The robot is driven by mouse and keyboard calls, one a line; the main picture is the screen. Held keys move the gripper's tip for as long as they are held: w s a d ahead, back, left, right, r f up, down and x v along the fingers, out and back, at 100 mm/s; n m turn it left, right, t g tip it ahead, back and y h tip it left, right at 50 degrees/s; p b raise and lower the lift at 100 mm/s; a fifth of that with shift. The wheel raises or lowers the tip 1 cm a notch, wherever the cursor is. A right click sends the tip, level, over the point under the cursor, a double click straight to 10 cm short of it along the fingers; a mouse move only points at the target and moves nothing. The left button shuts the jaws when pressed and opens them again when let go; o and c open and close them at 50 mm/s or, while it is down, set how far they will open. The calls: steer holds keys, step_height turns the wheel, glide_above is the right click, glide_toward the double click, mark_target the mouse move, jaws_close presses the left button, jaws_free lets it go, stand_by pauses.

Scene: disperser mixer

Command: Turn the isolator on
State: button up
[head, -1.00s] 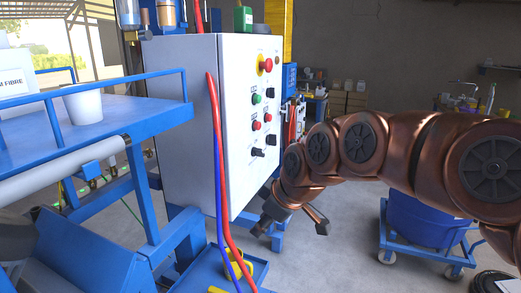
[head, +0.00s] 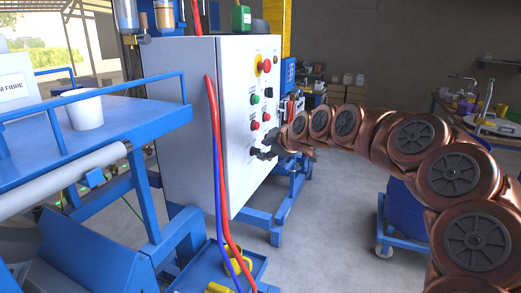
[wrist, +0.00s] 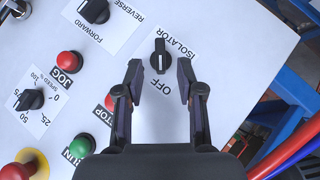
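The isolator is a black rotary knob (wrist: 160,57) on the white control panel, with an ISOLATOR label above it and an OFF label below. Its white mark points down towards OFF in the wrist view. My gripper (wrist: 160,78) is open, its two dark fingers on either side of the knob's lower end. No finger clearly touches it, and I cannot tell the depth gap.
Near the knob are a forward/reverse switch (wrist: 95,10), red jog button (wrist: 69,62), speed dial (wrist: 30,99), green run button (wrist: 80,147) and red emergency stop (wrist: 20,170). Red and blue hoses (head: 222,200) hang at the box's near edge. A blue table (head: 130,115) stands left.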

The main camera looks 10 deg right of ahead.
mark_target(261, 151)
steer(key=shift+p+x, duration=0.55)
steer(key=shift+x, duration=1.45)
steer(key=shift+c, duration=0.2)
jaws_close()
